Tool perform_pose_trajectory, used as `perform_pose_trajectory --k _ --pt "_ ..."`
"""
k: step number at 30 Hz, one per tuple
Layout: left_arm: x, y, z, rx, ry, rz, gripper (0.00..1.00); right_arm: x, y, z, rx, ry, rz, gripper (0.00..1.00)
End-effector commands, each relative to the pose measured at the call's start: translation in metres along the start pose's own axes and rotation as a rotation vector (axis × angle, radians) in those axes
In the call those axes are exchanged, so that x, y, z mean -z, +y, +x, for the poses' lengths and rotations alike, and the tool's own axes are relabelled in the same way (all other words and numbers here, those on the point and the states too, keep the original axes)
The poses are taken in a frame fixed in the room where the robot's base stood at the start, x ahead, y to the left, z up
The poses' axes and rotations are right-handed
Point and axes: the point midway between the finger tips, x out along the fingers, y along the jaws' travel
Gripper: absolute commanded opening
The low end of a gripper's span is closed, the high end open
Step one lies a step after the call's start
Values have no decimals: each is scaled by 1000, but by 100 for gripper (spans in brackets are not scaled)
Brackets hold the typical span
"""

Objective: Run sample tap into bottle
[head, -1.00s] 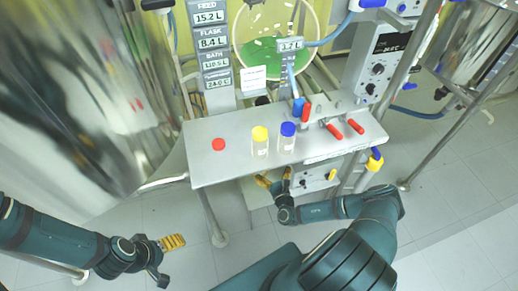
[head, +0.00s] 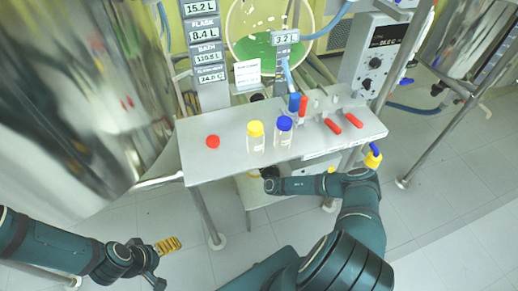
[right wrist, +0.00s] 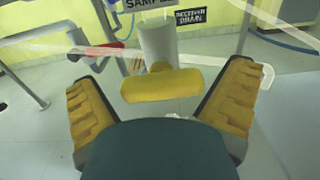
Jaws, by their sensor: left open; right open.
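In the right wrist view a yellow T-shaped handle (right wrist: 160,85) on a grey stem (right wrist: 158,45) sits between the spread fingers of my right gripper (right wrist: 163,95), which is open. A label partly reading "SAMPLE" (right wrist: 137,4) is above it. In the head view the right gripper's fingers are mostly hidden under the shelf. A clear bottle with a yellow cap (head: 256,143) and one with a blue cap (head: 283,138) stand upright on the metal shelf (head: 225,165). My left gripper (head: 168,246) is open and empty, low at the left, away from the shelf.
A round red piece (head: 212,142) lies on the shelf, left of the bottles. Red handles (head: 332,126) and a blue-topped fitting (head: 294,103) are at its right. A yellow and blue fitting (head: 373,157) is beyond its right end. A large shiny vessel (head: 75,90) fills the left.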

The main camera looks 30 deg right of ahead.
Motion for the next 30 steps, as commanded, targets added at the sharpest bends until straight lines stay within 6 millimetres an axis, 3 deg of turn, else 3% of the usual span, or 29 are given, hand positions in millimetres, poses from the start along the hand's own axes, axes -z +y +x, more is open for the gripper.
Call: perform_pose_trajectory --k 2,7,20,30 --pt "0 0 0 0 0 0 84 0 0 0 0 0 0 100" --pt "0 0 0 0 0 0 84 0 0 0 0 0 0 45" --pt "0 2 -6 0 -2 0 84 -1 0 -1 0 2 -25 43" --pt "-3 15 -41 -1 -19 -3 84 -4 2 -1 -1 3 -217 43"
